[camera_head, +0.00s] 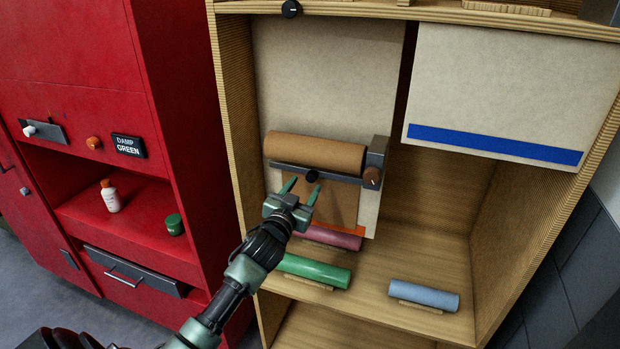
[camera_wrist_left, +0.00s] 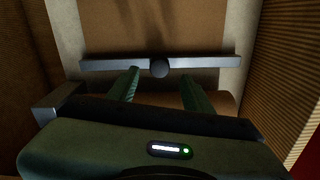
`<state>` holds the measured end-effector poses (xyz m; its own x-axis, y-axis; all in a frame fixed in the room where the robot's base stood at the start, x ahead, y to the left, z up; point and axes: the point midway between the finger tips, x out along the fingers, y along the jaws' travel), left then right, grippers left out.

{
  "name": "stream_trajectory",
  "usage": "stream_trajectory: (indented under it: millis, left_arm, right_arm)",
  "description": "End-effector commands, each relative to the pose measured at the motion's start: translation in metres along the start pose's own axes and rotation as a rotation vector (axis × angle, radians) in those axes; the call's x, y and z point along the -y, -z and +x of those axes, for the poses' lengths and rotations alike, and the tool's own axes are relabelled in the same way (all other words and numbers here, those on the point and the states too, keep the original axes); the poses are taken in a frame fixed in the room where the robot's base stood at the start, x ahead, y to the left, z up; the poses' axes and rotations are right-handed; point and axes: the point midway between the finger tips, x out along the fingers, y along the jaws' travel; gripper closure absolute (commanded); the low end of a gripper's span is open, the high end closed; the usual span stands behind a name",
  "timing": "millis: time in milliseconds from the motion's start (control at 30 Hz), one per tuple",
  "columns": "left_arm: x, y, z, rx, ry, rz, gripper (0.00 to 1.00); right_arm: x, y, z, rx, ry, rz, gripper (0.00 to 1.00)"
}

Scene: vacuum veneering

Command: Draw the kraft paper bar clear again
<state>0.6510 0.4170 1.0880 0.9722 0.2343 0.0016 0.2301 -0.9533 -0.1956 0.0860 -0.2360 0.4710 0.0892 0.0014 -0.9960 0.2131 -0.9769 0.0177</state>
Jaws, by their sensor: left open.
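The kraft paper bar is a thin grey bar (camera_head: 345,178) with a round black knob (camera_head: 311,176), just under a brown kraft roll (camera_head: 315,150) on the cabinet's back panel. Brown paper (camera_head: 335,202) hangs below the bar. The bar also shows in the left wrist view (camera_wrist_left: 205,62); its knob (camera_wrist_left: 159,69) appears between my fingertips. My left gripper (camera_head: 301,187) is open and empty in front of the bar, its fingers (camera_wrist_left: 160,76) pointing at it. I cannot tell whether they touch the knob. My right gripper is not in view.
Crimson (camera_head: 330,238), green (camera_head: 315,271) and blue (camera_head: 424,295) rolls lie on the shelf below. A blue-striped panel (camera_head: 510,90) is to the right. A red cabinet (camera_head: 180,100) stands left.

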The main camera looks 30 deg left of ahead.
Motion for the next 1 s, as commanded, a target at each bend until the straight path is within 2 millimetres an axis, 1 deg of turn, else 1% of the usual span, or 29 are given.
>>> stream_trajectory:
  millis: [33,100,300,433,667,700,767,800,867,900,1000]
  left_arm:
    - [0.001,0.003,0.009,0.000,0.001,-0.001,0.50]
    - [0.001,0.003,0.021,0.000,0.001,-0.002,0.50]
    - [0.000,0.000,0.043,0.002,0.000,-0.001,0.50]
    - [-0.001,0.000,0.049,0.001,-0.001,-0.001,0.50]
    - [-0.001,-0.001,0.050,0.002,-0.002,-0.001,0.50]
    - [-0.001,-0.001,0.049,0.002,-0.002,-0.001,0.52]
    - [-0.001,-0.001,0.049,0.002,-0.001,-0.001,0.69]
    - [-0.001,-0.001,0.049,0.002,-0.001,-0.001,0.80]
    - [-0.001,-0.001,0.049,0.002,-0.001,-0.001,0.97]
    - [-0.001,-0.001,0.049,0.002,-0.001,-0.001,1.00]
    - [-0.001,-0.001,0.049,0.002,-0.001,-0.001,1.00]
  right_arm:
    - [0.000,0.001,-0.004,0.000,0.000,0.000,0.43]
    - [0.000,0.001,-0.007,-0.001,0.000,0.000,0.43]
    - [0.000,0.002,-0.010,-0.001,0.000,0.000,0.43]
    - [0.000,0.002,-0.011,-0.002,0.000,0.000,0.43]
    - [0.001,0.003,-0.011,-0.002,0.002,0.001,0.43]
    - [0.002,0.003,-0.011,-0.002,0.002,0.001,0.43]
    - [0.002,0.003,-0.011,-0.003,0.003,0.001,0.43]
    - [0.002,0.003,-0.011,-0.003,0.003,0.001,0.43]
    - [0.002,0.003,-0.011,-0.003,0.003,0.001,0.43]
    - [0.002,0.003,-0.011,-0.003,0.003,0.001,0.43]
    - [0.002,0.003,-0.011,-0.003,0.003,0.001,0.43]
